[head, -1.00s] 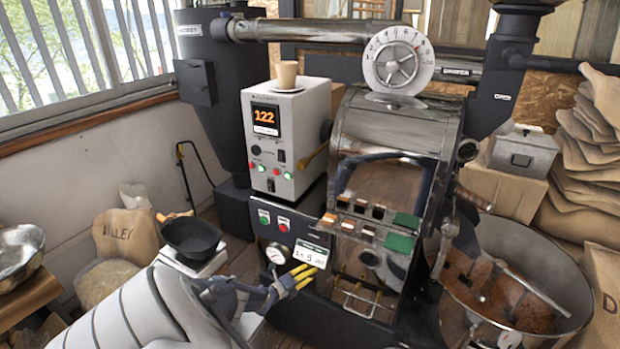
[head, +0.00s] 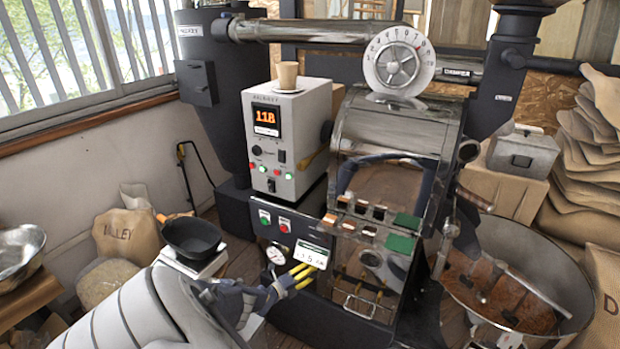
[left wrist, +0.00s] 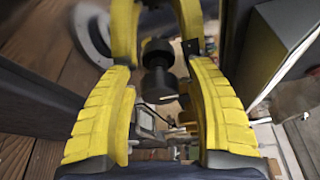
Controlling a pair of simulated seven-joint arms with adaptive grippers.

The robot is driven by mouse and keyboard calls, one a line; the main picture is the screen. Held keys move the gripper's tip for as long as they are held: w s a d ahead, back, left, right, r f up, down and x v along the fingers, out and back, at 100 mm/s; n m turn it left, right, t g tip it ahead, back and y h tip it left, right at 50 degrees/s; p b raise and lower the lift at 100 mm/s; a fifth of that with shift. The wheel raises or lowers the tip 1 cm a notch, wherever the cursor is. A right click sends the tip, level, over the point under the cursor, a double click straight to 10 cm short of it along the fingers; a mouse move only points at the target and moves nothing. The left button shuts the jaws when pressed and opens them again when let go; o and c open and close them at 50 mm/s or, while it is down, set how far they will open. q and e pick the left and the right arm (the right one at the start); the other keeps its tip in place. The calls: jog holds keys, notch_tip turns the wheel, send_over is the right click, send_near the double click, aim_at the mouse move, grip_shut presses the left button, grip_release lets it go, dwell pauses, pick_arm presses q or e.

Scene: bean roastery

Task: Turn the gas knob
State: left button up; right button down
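My left gripper (head: 304,276) is at the lower front of the roaster, just below the small white readout and right of the round gauge (head: 276,255). In the left wrist view its yellow fingers (left wrist: 157,35) are open, on either side of a black knob-like part (left wrist: 158,85). This looks like the gas knob; gaps show beside it, and I cannot tell whether a finger touches it. In the head view I cannot make out the knob near the fingers. My right gripper is not in view.
The grey control box (head: 287,140) with a paper cup (head: 288,75) on top stands above the gripper. A black pan (head: 192,238) is to the left. The round cooling tray (head: 575,290) is to the right, and sacks (head: 600,130) are stacked behind it.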

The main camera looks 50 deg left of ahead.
pick_arm(q)
jog(key=shift+o, duration=0.3)
jog(key=shift+d, duration=0.15)
jog(key=shift+m, duration=0.4)
jog(key=shift+d+m+g+y, duration=0.1)
jog(key=shift+m+g+y, duration=0.65)
jog(key=shift+m, duration=0.95)
jog(key=shift+d+m+g+y, duration=0.1)
jog(key=shift+m+g+y, duration=0.7)
jog(key=shift+m, duration=0.9)
jog(key=shift+r+m+g+y, duration=0.1)
jog(key=shift+m+g+y, duration=0.35)
jog(key=shift+m, duration=0.65)
